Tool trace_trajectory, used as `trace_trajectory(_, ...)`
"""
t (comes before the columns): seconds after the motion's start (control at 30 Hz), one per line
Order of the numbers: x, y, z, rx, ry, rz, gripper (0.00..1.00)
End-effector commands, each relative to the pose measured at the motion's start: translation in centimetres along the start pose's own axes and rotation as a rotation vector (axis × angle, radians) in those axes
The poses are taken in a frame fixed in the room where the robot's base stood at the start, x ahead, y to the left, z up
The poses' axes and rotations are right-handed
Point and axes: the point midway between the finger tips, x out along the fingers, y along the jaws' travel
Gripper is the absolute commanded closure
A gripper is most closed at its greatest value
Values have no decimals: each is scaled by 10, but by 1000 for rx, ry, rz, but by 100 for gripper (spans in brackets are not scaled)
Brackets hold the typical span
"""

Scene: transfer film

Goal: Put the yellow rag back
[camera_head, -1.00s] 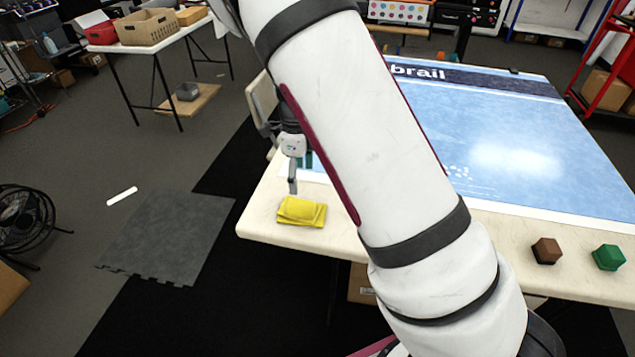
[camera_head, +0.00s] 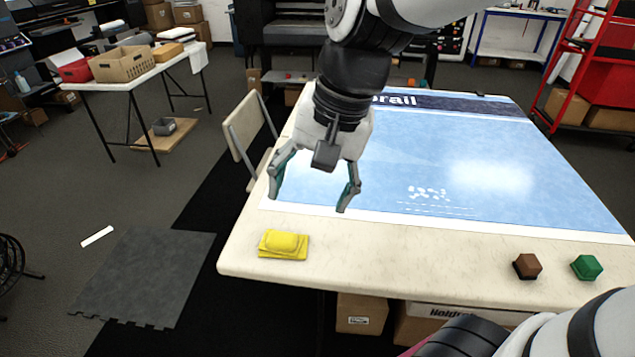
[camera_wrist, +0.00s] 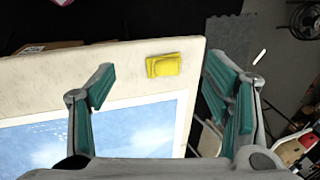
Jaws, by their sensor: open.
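The yellow rag (camera_head: 283,245) lies folded on the near left corner of the white table (camera_head: 400,258). It also shows in the wrist view (camera_wrist: 163,65), ahead of and between my fingers. My gripper (camera_head: 308,203) is open and empty. It is raised above the table, behind and to the right of the rag, and does not touch it. In the wrist view my gripper (camera_wrist: 160,90) has its two green-padded fingers spread wide.
A blue printed sheet (camera_head: 480,165) covers most of the table. A brown block (camera_head: 527,266) and a green block (camera_head: 587,267) sit at its near right. A chair (camera_head: 245,125) stands at the left edge. A side table with a tan basket (camera_head: 124,64) is far left.

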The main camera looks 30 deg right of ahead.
Motion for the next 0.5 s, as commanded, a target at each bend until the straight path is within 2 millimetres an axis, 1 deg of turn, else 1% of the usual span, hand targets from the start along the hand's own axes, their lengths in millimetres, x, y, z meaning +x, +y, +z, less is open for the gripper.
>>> trace_trajectory(0.03,-11,10,12,-96,32,-3,29)
trace_trajectory(0.1,-19,24,28,-234,70,12,29)
trace_trajectory(0.23,-29,47,50,-452,134,56,29)
trace_trajectory(0.3,-32,56,58,-539,161,82,29)
trace_trajectory(0.4,-33,66,66,-622,184,111,29)
trace_trajectory(0.5,-34,70,69,-662,194,127,29)
